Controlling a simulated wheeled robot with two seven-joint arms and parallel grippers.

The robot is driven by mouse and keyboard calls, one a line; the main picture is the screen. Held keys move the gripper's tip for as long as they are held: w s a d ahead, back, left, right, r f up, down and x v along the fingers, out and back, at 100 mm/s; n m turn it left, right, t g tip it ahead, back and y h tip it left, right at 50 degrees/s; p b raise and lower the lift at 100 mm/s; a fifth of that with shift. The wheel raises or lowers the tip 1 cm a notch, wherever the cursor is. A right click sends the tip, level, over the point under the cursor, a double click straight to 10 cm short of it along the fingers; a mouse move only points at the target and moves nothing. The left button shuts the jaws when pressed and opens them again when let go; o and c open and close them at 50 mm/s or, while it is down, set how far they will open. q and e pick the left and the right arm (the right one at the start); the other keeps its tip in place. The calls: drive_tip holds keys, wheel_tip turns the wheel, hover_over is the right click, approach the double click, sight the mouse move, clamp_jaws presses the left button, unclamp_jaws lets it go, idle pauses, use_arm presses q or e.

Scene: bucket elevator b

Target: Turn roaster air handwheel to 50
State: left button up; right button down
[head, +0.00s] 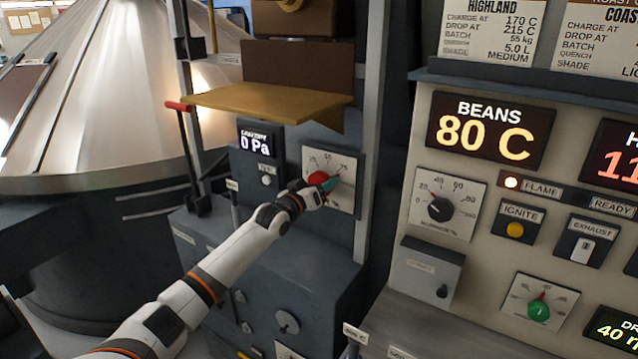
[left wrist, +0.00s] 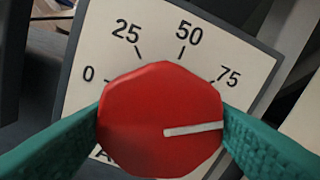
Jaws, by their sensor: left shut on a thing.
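The roaster air handwheel is a red knob (head: 318,179) on a white dial plate (head: 347,200) in the head view. In the left wrist view the red handwheel (left wrist: 150,100) fills the middle, with 0, 25, 50 and 75 on the plate (left wrist: 150,40) around it. Its white pointer line aims right, below the 75 mark, past 75 on the scale. My left gripper (head: 325,183) is at the handwheel, its teal fingers (left wrist: 160,132) shut on opposite sides of the rim. The lower part of the scale is hidden. My right gripper is not in view.
A brown tray (head: 260,103) juts out above the dial. Left of the dial is a display (head: 257,143) reading 0 Pa. A grey post (head: 369,110) stands right of the dial, before the roaster panel (head: 480,185) with its BEANS 80 C display.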

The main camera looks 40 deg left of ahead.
use_arm(q)
drive_tip(key=n, duration=0.6)
drive_tip(key=shift+n, duration=0.3)
drive_tip(key=n+p, duration=0.1)
drive_tip(key=n, duration=0.3)
drive_tip(key=shift+n, duration=0.4)
drive_tip(key=o, duration=1)
drive_tip(key=s, duration=0.8)
drive_tip(key=s+d+b, duration=0.1)
drive_tip(key=s, duration=0.3)
drive_tip(key=shift+f, duration=0.1)
